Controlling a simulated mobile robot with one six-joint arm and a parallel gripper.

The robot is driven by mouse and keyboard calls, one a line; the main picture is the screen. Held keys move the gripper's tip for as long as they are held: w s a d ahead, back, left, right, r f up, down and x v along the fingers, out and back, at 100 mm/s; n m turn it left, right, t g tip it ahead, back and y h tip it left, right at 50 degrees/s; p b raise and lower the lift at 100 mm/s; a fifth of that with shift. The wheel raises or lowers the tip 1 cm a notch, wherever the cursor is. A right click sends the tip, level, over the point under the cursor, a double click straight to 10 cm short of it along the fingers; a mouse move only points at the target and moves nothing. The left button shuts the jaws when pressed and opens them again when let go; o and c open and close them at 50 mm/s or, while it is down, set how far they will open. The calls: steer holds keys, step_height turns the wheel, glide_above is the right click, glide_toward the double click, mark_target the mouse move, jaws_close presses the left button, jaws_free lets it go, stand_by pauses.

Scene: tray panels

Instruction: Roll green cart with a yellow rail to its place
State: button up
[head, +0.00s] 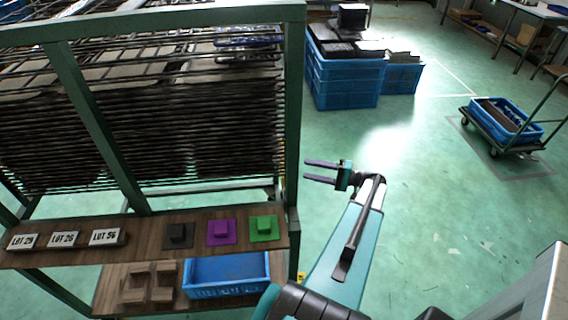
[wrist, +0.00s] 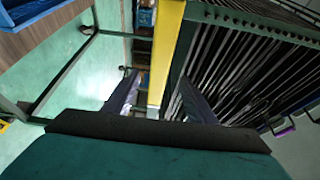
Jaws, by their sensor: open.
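The green cart (head: 295,120) fills the left of the head view as a tall frame holding many dark tray panels; its panels also show at the right of the wrist view (wrist: 240,65). Its yellow rail (wrist: 165,50) runs up the middle of the wrist view and does not show in the head view. My gripper (head: 306,171) is open just right of the cart's near post in the head view. In the wrist view, the yellow rail appears between the open fingers (wrist: 160,85); I cannot tell whether they touch it.
A wooden shelf (head: 140,240) with LOT labels and black, purple and green blocks stands in front, above a blue bin (head: 230,290). Blue crates (head: 345,90) are stacked behind. A small trolley (head: 490,130) with a blue crate stands at right. Floor between is clear.

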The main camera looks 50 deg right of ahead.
steer(key=p+x, duration=0.4)
steer(key=x, duration=0.7)
steer(key=shift+w+a, duration=0.1)
steer(key=shift+w, duration=0.05)
jaws_close()
